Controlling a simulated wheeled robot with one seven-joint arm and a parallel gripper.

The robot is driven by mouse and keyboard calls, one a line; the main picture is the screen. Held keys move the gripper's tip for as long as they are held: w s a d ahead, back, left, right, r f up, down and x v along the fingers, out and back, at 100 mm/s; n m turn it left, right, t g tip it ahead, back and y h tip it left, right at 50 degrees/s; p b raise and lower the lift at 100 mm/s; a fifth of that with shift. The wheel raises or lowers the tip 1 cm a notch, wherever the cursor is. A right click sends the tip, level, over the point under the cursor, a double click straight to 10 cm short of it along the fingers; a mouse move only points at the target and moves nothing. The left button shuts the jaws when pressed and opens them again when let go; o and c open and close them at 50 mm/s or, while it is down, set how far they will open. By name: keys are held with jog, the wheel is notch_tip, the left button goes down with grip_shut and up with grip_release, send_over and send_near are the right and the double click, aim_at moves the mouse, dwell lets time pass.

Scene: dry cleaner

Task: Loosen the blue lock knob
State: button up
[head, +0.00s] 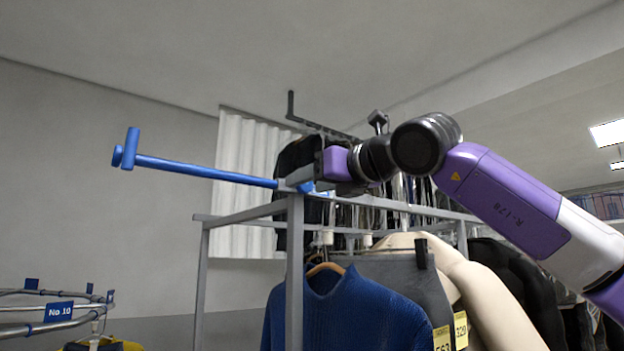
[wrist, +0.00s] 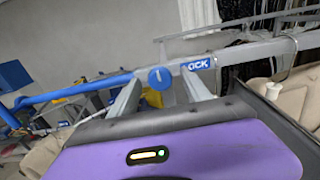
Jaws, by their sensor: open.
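The blue lock knob (wrist: 159,78) is round with a pale line across its face. In the wrist view it sits on the grey rail, beside a blue label (wrist: 196,64) with white letters reading "OCK". My gripper (wrist: 161,88) is open, its two grey fingers on either side of the knob in the picture; I cannot tell whether they touch it. In the head view my gripper (head: 301,179) is at the corner of the grey rack frame (head: 294,265). A blue bar (head: 205,171) with a T-shaped end runs left from there. The knob is hard to make out in that view.
A blue sweater (head: 345,315) and other tagged garments hang under the rack, close below my arm. A round rail (head: 30,330) with a "No 10" sign stands at the lower left. The space around the blue bar's far end looks clear.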

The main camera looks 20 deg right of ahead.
grip_shut()
jog(key=shift+n+b, duration=0.3)
jog(key=shift+n, duration=0.1)
jog(key=n+b, duration=0.1)
jog(key=n, duration=0.2)
jog(key=n+b, duration=0.1)
jog(key=n, duration=0.3)
jog(key=shift+n, duration=0.3)
jog(key=n, duration=0.9)
jog(key=shift+p, duration=0.3)
jog(key=shift+n, duration=0.3)
